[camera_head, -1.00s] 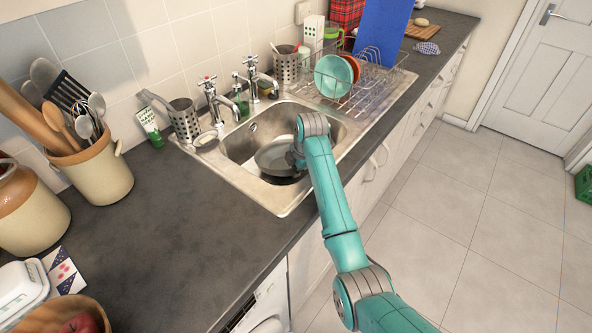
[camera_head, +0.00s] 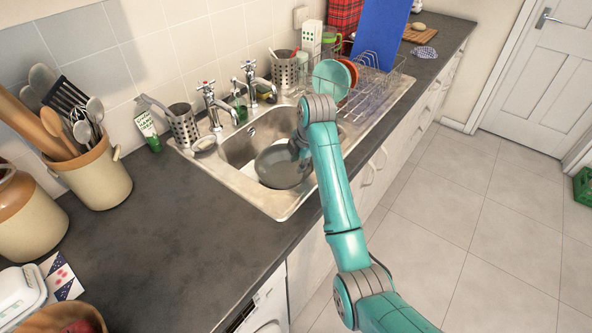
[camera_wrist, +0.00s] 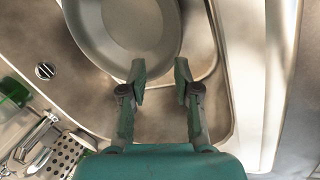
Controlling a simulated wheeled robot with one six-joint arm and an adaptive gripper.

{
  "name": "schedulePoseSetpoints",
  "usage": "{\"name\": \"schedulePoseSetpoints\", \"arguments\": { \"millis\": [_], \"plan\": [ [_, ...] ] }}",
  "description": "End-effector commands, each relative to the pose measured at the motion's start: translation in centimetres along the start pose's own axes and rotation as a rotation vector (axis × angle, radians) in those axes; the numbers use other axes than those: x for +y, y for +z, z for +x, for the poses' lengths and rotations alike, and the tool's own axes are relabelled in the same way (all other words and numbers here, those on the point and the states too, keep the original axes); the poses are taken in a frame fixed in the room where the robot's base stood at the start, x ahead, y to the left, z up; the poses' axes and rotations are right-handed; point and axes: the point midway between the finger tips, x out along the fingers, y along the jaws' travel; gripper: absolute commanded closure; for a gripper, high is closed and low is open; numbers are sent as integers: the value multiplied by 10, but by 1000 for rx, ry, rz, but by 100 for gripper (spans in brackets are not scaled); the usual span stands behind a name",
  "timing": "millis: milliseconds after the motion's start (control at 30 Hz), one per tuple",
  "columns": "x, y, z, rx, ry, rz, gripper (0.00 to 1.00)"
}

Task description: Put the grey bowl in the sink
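The grey bowl (camera_head: 279,168) is inside the basin of the steel sink (camera_head: 238,180), and it looks tilted. I cannot tell exactly how it rests there. In the wrist view the bowl (camera_wrist: 127,28) fills the top left, partly cut off by the frame. My gripper (camera_wrist: 161,80) is open, with a clear gap between its fingers. Its left fingertip overlaps the bowl's near rim, and its right fingertip is just outside the bowl's edge. I cannot tell whether either touches. In the head view my wrist partly hides the gripper at the bowl's right side.
Two taps (camera_head: 211,104) stand behind the sink. A wire dish rack (camera_head: 378,92) with plates is to its right. A utensil crock (camera_head: 95,172) and a brown-topped jar (camera_head: 28,215) stand at left. The dark counter (camera_head: 165,235) left of the sink is mostly clear.

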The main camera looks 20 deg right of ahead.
Motion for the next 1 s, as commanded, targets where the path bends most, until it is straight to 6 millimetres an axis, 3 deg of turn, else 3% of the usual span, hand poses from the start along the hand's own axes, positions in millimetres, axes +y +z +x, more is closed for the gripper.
{"name": "schedulePoseSetpoints", "arguments": {
  "millis": [100,333,867,1000],
  "plan": [
    [0,0,-20,0,1,0,69],
    [0,0,-40,0,0,1,69],
    [-1,0,-42,-1,1,3,69],
    [-5,10,-37,-16,65,71,69]
  ]
}}
